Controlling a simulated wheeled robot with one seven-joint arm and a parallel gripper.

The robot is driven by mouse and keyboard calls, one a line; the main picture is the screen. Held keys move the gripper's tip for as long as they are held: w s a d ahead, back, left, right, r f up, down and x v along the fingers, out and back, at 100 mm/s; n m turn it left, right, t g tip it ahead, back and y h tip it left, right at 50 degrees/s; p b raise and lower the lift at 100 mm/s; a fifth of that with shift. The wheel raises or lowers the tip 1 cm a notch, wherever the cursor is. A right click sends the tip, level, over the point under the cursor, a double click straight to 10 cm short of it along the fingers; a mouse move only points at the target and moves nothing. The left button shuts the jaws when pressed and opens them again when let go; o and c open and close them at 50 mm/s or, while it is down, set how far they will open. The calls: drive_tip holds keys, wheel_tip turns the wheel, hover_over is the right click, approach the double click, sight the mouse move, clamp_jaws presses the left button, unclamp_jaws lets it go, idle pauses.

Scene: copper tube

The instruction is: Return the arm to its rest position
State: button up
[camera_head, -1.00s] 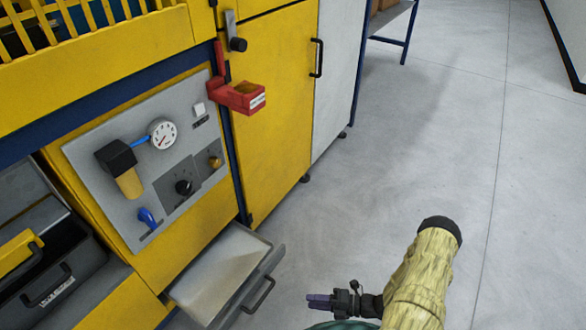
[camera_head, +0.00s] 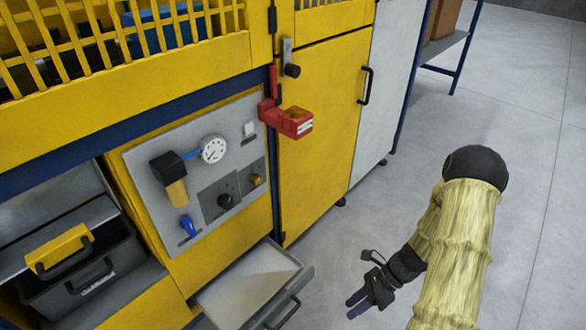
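My arm, in a pale yellow ribbed sleeve with a black joint at its top (camera_head: 475,168), is at the lower right of the head view. My gripper (camera_head: 354,304) hangs at its lower end, over the grey floor and right of the open drawer. No copper tube can be made out.
A yellow machine has a grey gauge panel (camera_head: 240,187) and a red holder (camera_head: 290,121) jutting out. A grey drawer (camera_head: 250,285) stands open below. A black toolbox (camera_head: 85,275) sits at lower left. The floor (camera_head: 520,230) on the right is clear.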

wheel_tip(320, 180, up, 63)
drive_tip(key=s+a+n+t+h+p, duration=0.1)
drive_tip(key=n+t+h+p, duration=0.5)
drive_tip(key=n+p, duration=1.5)
drive_tip(key=h+p, duration=0.3)
drive_tip(key=p, duration=1.6)
drive_tip(key=shift+s+n+p, duration=0.3)
drive_tip(key=shift+p, duration=0.05)
drive_tip(key=shift+a, duration=0.1)
drive_tip(key=shift+f, duration=0.1)
